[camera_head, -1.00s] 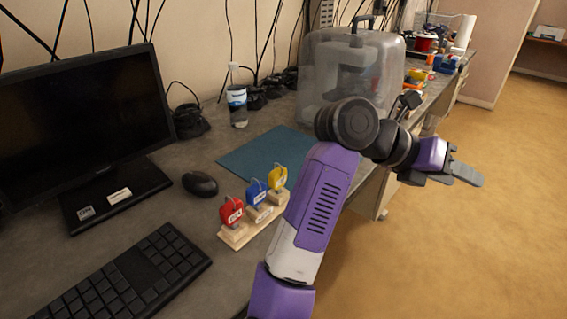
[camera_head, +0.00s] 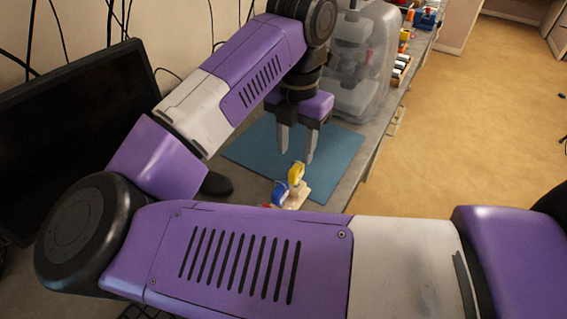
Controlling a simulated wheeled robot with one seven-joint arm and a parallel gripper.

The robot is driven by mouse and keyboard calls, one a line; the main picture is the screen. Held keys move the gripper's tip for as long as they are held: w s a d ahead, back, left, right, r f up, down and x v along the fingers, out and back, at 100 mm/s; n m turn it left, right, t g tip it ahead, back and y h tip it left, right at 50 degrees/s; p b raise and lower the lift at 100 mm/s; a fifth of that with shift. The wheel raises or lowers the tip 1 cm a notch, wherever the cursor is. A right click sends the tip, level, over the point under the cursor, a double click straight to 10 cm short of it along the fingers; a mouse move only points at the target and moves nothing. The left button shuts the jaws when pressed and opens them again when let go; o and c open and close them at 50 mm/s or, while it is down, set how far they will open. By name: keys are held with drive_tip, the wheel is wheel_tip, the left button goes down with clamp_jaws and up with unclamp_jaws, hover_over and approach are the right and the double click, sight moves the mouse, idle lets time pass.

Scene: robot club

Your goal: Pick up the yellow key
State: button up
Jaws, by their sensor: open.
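The yellow key (camera_head: 296,174) stands upright at the far end of a small wooden stand (camera_head: 296,199), beside the blue key (camera_head: 279,193). My gripper (camera_head: 296,157) points down over the blue mat, just beyond and above the yellow key. Its two grey fingers are apart with nothing between them. I cannot tell the exact gap between the fingertips and the key.
The blue mat (camera_head: 340,152) lies flat on the grey desk (camera_head: 357,172). A clear plastic case (camera_head: 366,60) stands behind it. A black monitor (camera_head: 70,130) is at the left, with a dark mouse (camera_head: 216,184) nearby. My arm covers much of the desk.

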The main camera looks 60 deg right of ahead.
sight(297, 167)
drive_tip(key=shift+s+a+f+p, duration=0.1)
drive_tip(key=shift+f+p, duration=0.1)
drive_tip(key=shift+f, duration=1.05)
drive_tip(key=shift+s+f+p, duration=0.1)
drive_tip(key=shift+f+p, duration=0.05)
drive_tip(key=shift+f, duration=1.1)
drive_tip(key=shift+s+a+f+p, duration=0.1)
drive_tip(key=shift+f+p, duration=0.1)
drive_tip(key=shift+f, duration=1.05)
clamp_jaws()
